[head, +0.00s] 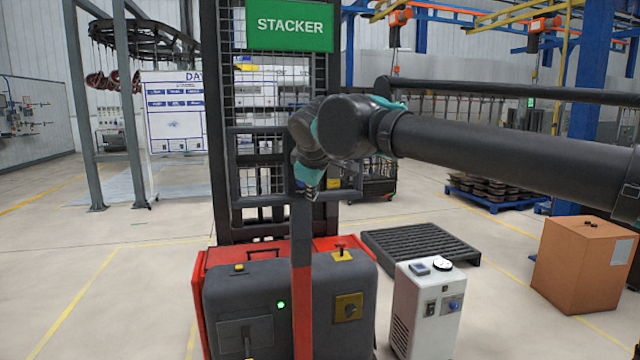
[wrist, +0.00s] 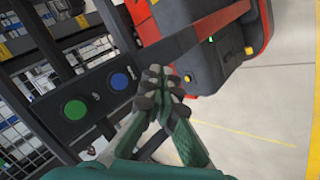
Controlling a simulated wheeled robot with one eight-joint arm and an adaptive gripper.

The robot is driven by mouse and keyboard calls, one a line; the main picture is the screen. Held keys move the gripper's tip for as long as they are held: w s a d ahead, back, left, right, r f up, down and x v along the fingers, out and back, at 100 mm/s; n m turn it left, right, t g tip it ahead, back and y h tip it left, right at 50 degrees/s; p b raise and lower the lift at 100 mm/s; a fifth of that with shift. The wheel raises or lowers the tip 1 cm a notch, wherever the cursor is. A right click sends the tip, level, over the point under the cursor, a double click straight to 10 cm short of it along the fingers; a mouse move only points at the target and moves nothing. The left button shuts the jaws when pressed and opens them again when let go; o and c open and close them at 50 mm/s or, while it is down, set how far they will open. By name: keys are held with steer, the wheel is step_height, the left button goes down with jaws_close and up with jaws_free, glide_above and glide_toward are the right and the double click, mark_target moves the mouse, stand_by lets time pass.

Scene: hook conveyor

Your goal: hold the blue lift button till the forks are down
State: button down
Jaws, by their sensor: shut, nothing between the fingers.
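The blue lift button (wrist: 119,81) is a round cap on a dark control box (wrist: 98,92) in the wrist view. A larger green button (wrist: 75,110) sits to its left on the same box. My gripper (wrist: 158,76) is shut and empty, its fingertips just right of the blue button in the picture. They do not cover it; I cannot tell the depth gap. In the head view my gripper (head: 308,188) hangs in front of the red and dark stacker (head: 285,290), under its green STACKER sign (head: 290,25). The buttons are hidden there, and I cannot make out the forks.
A white box-shaped unit (head: 428,310) stands right of the stacker, with a dark slatted pallet (head: 420,245) behind it. A cardboard box (head: 582,265) stands at the far right. A grey frame (head: 135,100) and a whiteboard (head: 175,115) stand at left. The floor at front left is clear.

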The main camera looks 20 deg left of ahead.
steer(key=shift+r, duration=0.1)
stand_by(0.3)
steer(key=w+a, duration=0.4)
steer(key=w, duration=0.3)
steer(key=shift+w+a, duration=0.25)
steer(key=shift+a, duration=0.05)
steer(key=shift+w+a, duration=0.1)
stand_by(1.3)
steer(key=shift+w+a, duration=0.15)
steer(key=shift+w, duration=0.1)
steer(key=shift+w+a, duration=0.2)
steer(key=shift+w, duration=0.2)
stand_by(3.1)
stand_by(0.9)
steer(key=shift+s+d, duration=0.45)
steer(key=shift+s, duration=0.3)
